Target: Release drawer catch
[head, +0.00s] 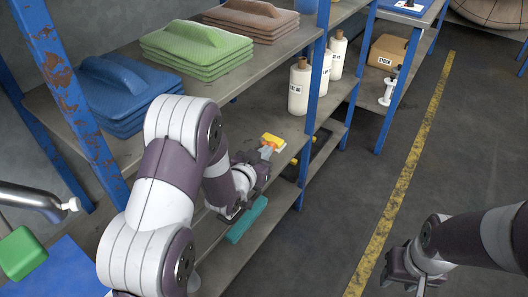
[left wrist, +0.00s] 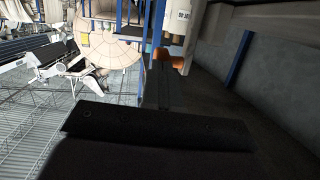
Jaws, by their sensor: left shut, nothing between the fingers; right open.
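A small yellow piece with an orange part (head: 273,140) sits on the shelf beside the white bottles; it may be the drawer catch, but I cannot be sure. My left gripper (head: 265,154) is shut and empty, with its tips close to the orange part. I cannot tell whether they touch it. In the left wrist view, orange parts (left wrist: 178,62) show at the far end of the dark fingers (left wrist: 160,66). A teal bar (head: 247,220) lies low, below the left gripper. My right gripper (head: 408,272) is open and empty over the floor at the lower right.
The blue-framed shelf rack (head: 314,95) holds blue pads (head: 125,95), green pads (head: 195,48) and brown pads (head: 250,18). White bottles (head: 299,87) stand close to the left gripper. Floor with a yellow line (head: 405,170) lies open to the right.

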